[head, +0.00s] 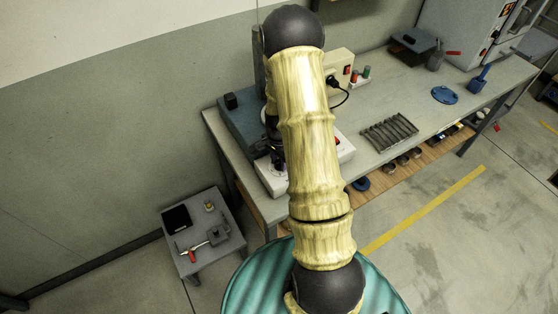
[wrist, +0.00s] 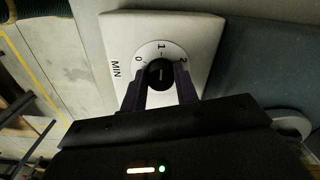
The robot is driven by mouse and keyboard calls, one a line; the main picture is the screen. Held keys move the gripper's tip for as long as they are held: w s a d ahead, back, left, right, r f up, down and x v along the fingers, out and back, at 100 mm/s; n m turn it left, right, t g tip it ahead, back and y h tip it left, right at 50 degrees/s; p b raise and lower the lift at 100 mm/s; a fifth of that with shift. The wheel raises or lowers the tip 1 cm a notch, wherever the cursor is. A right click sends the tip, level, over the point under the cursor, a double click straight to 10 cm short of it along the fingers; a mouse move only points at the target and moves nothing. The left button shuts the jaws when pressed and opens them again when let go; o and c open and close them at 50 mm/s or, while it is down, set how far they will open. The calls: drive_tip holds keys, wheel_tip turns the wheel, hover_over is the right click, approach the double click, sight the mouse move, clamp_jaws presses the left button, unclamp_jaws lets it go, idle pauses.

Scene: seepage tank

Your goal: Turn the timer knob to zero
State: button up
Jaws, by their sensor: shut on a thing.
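The timer knob (wrist: 160,76) is a black round knob on a white panel (wrist: 195,35). Around it is a white dial with 0, 1 and 2 and the word MIN. A light line shows on the knob; it lies roughly in line with the 1, but which end is the pointer I cannot tell. My gripper (wrist: 161,70) is shut on the knob, one dark finger on each side. In the head view the white timer box (head: 272,181) stands at the bench's near left end, and my arm hides part of it and most of my gripper.
The grey bench (head: 385,75) carries a ribbed metal rack (head: 389,132), a blue disc (head: 444,95) and a cabinet (head: 487,30) to the right. A small side table (head: 225,222) with tools stands left of the bench. Open floor lies at the right.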

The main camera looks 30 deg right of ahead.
drive_tip(key=shift+n, duration=0.5)
drive_tip(key=n+b, duration=0.1)
drive_tip(key=n, duration=0.4)
drive_tip(key=shift+b, duration=0.3)
drive_tip(key=n, duration=0.6)
drive_tip(key=shift+d, duration=0.15)
drive_tip(key=o, duration=1)
drive_tip(key=shift+s, duration=0.1)
drive_tip(key=shift+r, duration=0.1)
wheel_tip(320, 180, up, 17)
drive_tip(key=shift+r+b, duration=0.15)
drive_tip(key=shift+b, duration=1.1)
